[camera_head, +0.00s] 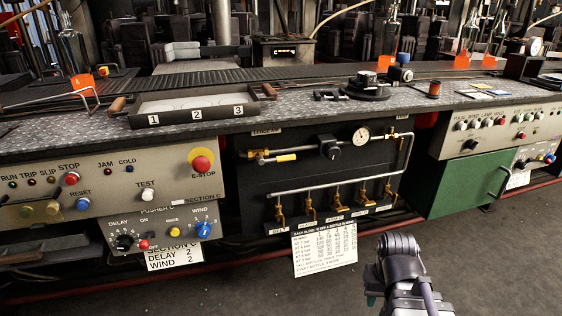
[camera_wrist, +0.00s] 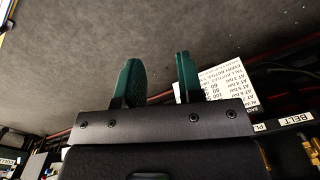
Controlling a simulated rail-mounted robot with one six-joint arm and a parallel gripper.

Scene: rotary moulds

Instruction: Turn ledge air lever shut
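A dark valve panel (camera_head: 300,180) sits in the front of the bench in the head view. Its upper pipe carries a lever with a yellow grip (camera_head: 285,158) at the left, lying about level along the pipe. A row of brass valves (camera_head: 334,200) with hanging levers runs below. The labels are too small to tell which lever is the ledge air one. My gripper shows in the wrist view (camera_wrist: 159,75), its two green fingers apart with nothing between them. In the head view my arm stands low and right of the panel, apart from the levers.
A white paper chart (camera_head: 324,249) hangs below the valves and also shows in the wrist view (camera_wrist: 232,86). A pressure gauge (camera_head: 362,133) and a black knob (camera_head: 331,149) are on the upper pipe. A green box (camera_head: 465,184) juts out at right. The floor in front is clear.

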